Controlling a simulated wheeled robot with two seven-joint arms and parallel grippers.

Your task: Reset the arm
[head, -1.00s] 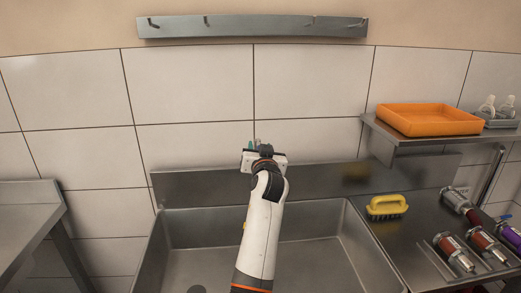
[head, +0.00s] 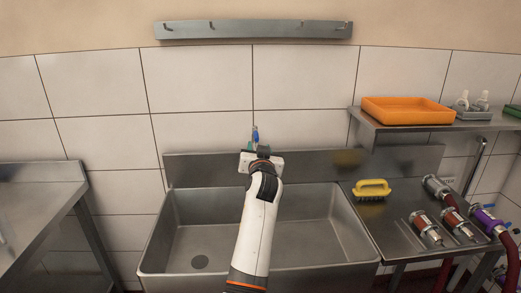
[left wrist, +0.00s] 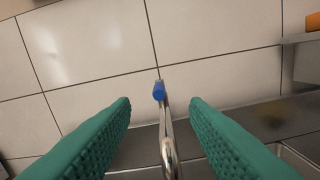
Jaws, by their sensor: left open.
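My left arm reaches up over the sink from the bottom middle of the head view. Its gripper (head: 255,148) is in front of the back wall, with the fingers mostly hidden behind the wrist. In the left wrist view the green ridged fingers of this gripper (left wrist: 160,101) stand wide apart. A metal spout with a blue tip (left wrist: 159,92) shows between them, and I see no finger touching it. The blue tip (head: 255,134) also shows just above the gripper in the head view. My right gripper is in neither view.
The steel sink (head: 327,235) is empty. Right of it a steel counter (head: 370,222) holds a yellow brush (head: 372,188) and several metal pump parts (head: 426,229). An orange tray (head: 405,112) sits on the shelf (head: 362,118) above. A steel table (head: 40,190) stands at the left.

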